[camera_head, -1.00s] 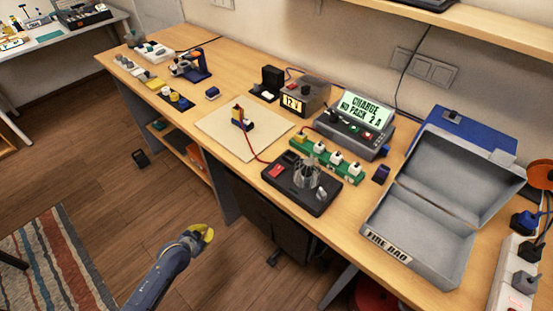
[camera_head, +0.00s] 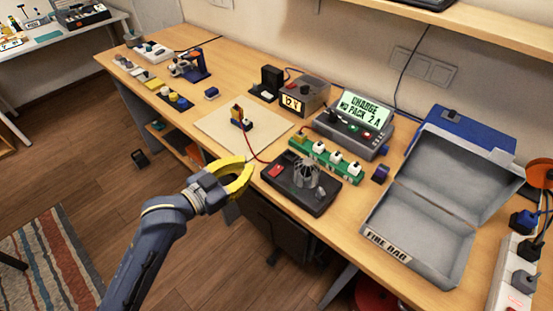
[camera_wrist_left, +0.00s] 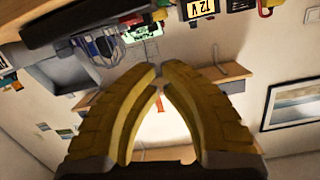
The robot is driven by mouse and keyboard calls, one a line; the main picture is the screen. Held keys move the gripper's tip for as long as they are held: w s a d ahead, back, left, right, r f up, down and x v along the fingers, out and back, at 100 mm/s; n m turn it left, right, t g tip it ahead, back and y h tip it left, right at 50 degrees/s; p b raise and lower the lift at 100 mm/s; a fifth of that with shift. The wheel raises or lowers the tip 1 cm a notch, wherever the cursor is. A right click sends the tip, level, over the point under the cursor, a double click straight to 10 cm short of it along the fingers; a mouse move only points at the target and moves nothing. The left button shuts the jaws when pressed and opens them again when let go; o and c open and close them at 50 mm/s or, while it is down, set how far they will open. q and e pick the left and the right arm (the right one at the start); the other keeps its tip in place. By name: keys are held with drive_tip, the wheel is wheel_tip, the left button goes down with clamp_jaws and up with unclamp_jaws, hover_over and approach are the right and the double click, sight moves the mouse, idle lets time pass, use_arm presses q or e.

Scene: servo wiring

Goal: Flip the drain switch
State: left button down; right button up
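The black drain unit (camera_head: 303,188) stands at the desk's front edge, with a metal coil on top. A red rocker switch (camera_head: 276,170) is on its left side; I take this as the drain switch. I cannot tell its position. My left gripper (camera_head: 250,166) is beside and lower left of the unit, just off the desk's front edge, apart from the switch. Its yellow fingers hold nothing; in the left wrist view the fingertips (camera_wrist_left: 161,68) nearly meet. The unit (camera_wrist_left: 80,22) shows there upside down at upper left. My right gripper is not in view.
A red wire runs from the unit to a small battery pack (camera_head: 240,118) on a pale mat (camera_head: 215,130). A green board (camera_head: 325,160), a charger (camera_head: 350,128) and a 12 V supply (camera_head: 303,97) stand behind. A grey fire bag box (camera_head: 412,235) lies open at right.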

use_arm(q)
drive_tip(key=shift+s+d+r+n, duration=0.3)
drive_tip(key=shift+s+r+n, duration=0.15)
drive_tip(key=shift+s, duration=0.1)
drive_tip(key=shift+s+d+r+n, duration=0.3)
drive_tip(key=shift+s+r+n, duration=0.15)
drive_tip(key=shift+s, duration=0.1)
hover_over(276, 167)
drive_tip(key=shift+s+a+f, duration=0.3)
drive_tip(key=shift+s+f, duration=0.05)
drive_tip(key=shift+f, duration=0.2)
drive_tip(key=shift+w+d+f, duration=0.15)
drive_tip(key=shift+f, duration=0.35)
drive_tip(key=shift+w+d+f, duration=0.1)
drive_tip(key=shift+f, duration=0.4)
drive_tip(key=shift+w+f, duration=0.1)
drive_tip(key=shift+f, duration=1)
